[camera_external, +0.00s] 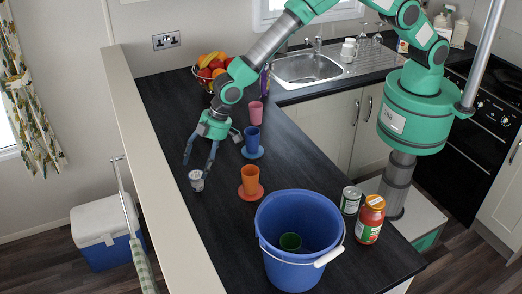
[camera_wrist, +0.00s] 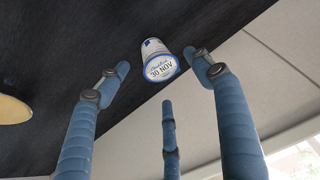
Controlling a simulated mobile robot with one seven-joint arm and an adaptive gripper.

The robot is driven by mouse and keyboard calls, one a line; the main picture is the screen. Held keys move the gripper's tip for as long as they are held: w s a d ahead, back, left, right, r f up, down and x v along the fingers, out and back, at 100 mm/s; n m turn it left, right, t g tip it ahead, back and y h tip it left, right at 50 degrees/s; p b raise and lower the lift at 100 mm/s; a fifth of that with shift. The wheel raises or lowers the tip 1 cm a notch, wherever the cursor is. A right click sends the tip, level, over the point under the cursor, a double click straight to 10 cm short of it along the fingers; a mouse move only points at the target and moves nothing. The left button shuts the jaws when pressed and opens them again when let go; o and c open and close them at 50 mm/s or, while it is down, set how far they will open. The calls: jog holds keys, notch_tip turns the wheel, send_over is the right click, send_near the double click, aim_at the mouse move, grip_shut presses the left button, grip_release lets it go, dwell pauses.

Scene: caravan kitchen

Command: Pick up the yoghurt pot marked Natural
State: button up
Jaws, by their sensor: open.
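A small white yoghurt pot (camera_external: 197,181) stands on the dark worktop near its left edge in the external view. It also shows in the wrist view (camera_wrist: 158,60), with a blue-rimmed lid printed "30 NOV"; I cannot read the word Natural on it. My gripper (camera_external: 198,164) is open, its blue fingers pointing down at the pot. In the wrist view the fingers of my gripper (camera_wrist: 162,76) are spread around the near side of the pot with nothing held. Whether any fingertip touches it I cannot tell.
An orange cup (camera_external: 250,178) on a saucer, a blue cup (camera_external: 253,139) on a saucer and a pink cup (camera_external: 256,112) stand to the right. A blue bucket (camera_external: 283,222), a tin (camera_external: 350,200) and a red jar (camera_external: 369,222) are nearer. A pale ledge (camera_external: 150,150) borders the worktop's left side.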

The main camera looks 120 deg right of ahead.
aim_at(196, 174)
jog(key=shift+x, duration=2.6)
jog(key=shift+r, duration=0.1)
jog(key=c, duration=1.3)
jog(key=shift+r, duration=0.1)
jog(key=shift+w+r, duration=0.1)
jog(key=shift+r, duration=0.6)
notch_tip(196, 174, up, 2)
jog(key=shift+r, duration=0.1)
jog(key=s+r, duration=0.1)
jog(key=s, duration=1.5)
jog(key=shift+a+b, duration=0.2)
jog(key=shift+b, duration=0.25)
